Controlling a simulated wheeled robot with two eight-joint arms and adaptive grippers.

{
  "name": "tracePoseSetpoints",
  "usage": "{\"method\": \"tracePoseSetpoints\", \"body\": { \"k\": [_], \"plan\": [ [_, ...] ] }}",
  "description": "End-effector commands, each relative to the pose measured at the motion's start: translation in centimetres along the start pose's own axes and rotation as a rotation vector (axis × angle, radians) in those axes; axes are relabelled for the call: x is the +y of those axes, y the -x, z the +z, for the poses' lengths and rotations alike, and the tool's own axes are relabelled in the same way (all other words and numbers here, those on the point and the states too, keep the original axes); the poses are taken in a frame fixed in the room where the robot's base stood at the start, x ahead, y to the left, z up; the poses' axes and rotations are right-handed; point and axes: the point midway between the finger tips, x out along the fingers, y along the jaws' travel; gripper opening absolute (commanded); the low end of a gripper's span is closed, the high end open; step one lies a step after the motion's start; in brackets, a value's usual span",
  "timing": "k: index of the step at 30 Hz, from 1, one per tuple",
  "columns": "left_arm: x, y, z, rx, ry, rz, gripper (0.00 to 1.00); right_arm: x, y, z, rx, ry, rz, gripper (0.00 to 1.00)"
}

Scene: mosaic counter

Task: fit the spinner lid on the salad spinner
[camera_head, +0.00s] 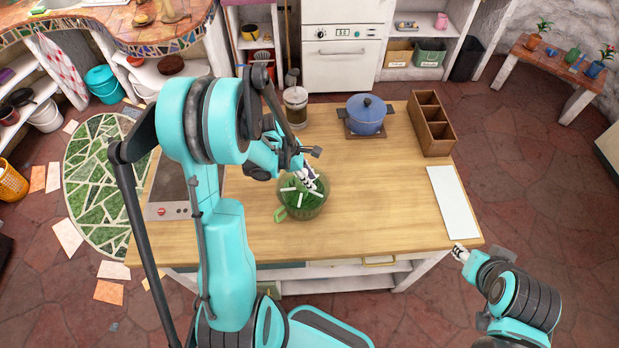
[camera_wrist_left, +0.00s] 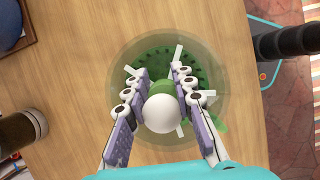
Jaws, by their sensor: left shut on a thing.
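The salad spinner (camera_head: 301,211) is a green see-through bowl with a light green handle, upright near the counter's front edge. My left gripper (camera_head: 309,180) is over it, pointing down. In the left wrist view the left gripper (camera_wrist_left: 159,75) has its fingers on both sides of a round white and green knob (camera_wrist_left: 162,112), which I take as the spinner lid's. Green parts with white bars show beneath, inside the bowl's pale rim (camera_wrist_left: 222,70). Whether the lid touches the rim is unclear. My right gripper (camera_head: 461,253) is off the counter's front right corner; its fingers are too small to judge.
On the wooden counter (camera_head: 380,210) stand a blue pot (camera_head: 366,114), a glass press jar (camera_head: 296,104) and a brown divided box (camera_head: 431,124). A white board (camera_head: 453,202) lies at the right. The counter between the spinner and board is clear.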

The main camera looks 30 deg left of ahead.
Motion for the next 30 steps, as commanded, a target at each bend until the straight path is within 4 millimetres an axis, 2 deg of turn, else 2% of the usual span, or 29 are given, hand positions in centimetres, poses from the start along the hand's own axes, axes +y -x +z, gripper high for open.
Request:
{"method": "tracePoseSetpoints", "body": {
  "k": [8,9,11,22,26,30],
  "plan": [
    [0.0,-0.4,-0.2,0.000,0.000,0.000,0.00,0.0,-0.4,0.3,0.000,0.000,0.000,0.40],
    [0.0,-0.3,-0.1,0.000,0.000,0.000,0.35,0.0,-0.3,0.2,0.000,0.000,0.000,0.40],
    [0.0,-0.3,-0.1,0.000,0.000,0.000,0.49,0.0,-0.3,0.2,0.000,0.000,0.000,0.40],
    [0.0,0.1,-0.1,0.000,0.001,0.000,0.49,0.0,-0.3,0.2,0.000,0.000,0.000,0.40],
    [0.0,2.0,-0.2,0.000,0.002,0.000,0.49,0.0,-0.3,0.2,0.000,0.000,0.000,0.40],
    [0.0,5.1,-0.2,0.000,0.003,0.001,0.49,0.0,-0.3,0.2,0.000,0.000,0.000,0.40]
  ]
}}
